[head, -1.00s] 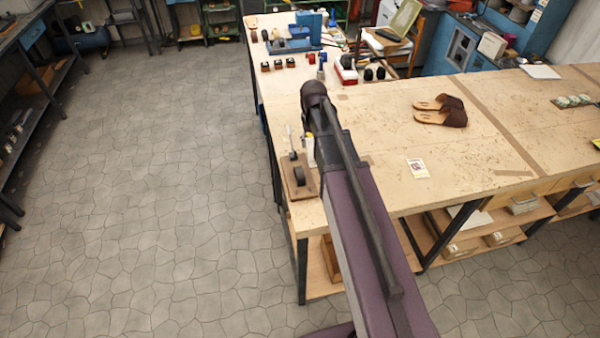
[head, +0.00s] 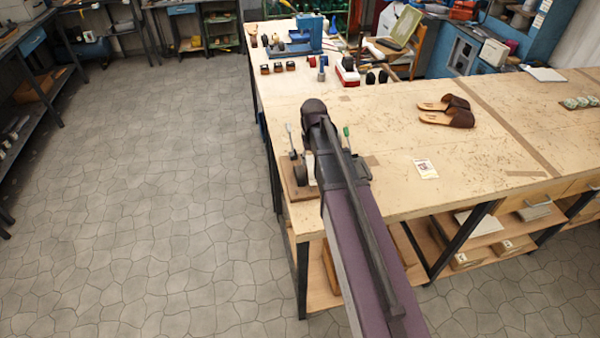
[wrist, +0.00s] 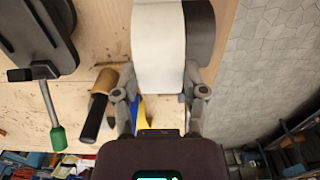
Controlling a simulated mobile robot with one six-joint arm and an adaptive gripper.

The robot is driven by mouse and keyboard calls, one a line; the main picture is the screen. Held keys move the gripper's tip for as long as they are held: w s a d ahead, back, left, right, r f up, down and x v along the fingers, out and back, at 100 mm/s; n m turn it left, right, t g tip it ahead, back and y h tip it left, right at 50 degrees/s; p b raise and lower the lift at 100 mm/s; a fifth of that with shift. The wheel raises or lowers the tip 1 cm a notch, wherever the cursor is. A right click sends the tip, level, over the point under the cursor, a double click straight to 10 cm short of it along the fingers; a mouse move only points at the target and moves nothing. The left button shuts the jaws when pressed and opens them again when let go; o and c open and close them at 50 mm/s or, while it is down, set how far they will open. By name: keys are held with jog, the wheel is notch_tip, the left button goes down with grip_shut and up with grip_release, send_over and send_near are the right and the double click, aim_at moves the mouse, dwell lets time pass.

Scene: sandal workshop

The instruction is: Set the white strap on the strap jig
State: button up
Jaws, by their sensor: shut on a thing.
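The white strap (wrist: 158,45) is a broad, curved band in the wrist view. My gripper (wrist: 160,88) is shut on its near end, one finger at each side. A dark rounded form (wrist: 200,38) shows close along the strap's right side; it looks like part of the strap jig. I cannot tell whether the strap rests on it or hangs just above or beside it. In the head view the jig's wooden base (head: 296,190) is at the bench's near left corner, partly behind my arm.
A black clamp-like device (wrist: 38,35) with a green handle (wrist: 58,138) stands left of the strap. A wooden-and-black tool (wrist: 98,108) is near the left finger. Sandals (head: 446,112) and a card (head: 426,169) lie farther right on the bench (head: 390,130).

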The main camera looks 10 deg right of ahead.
aim_at(300, 169)
jog(key=shift+f+b, duration=0.45)
jog(key=shift+f, duration=0.3)
jog(key=shift+a, duration=0.1)
jog(key=a, duration=0.3)
jog(key=shift+a, duration=0.25)
jog(key=shift+a+f, duration=0.2)
jog(key=shift+f, duration=0.05)
jog(key=shift+f+b, duration=0.35)
jog(key=shift+b, duration=0.25)
jog(key=shift+f, duration=0.15)
jog(key=o, duration=0.9)
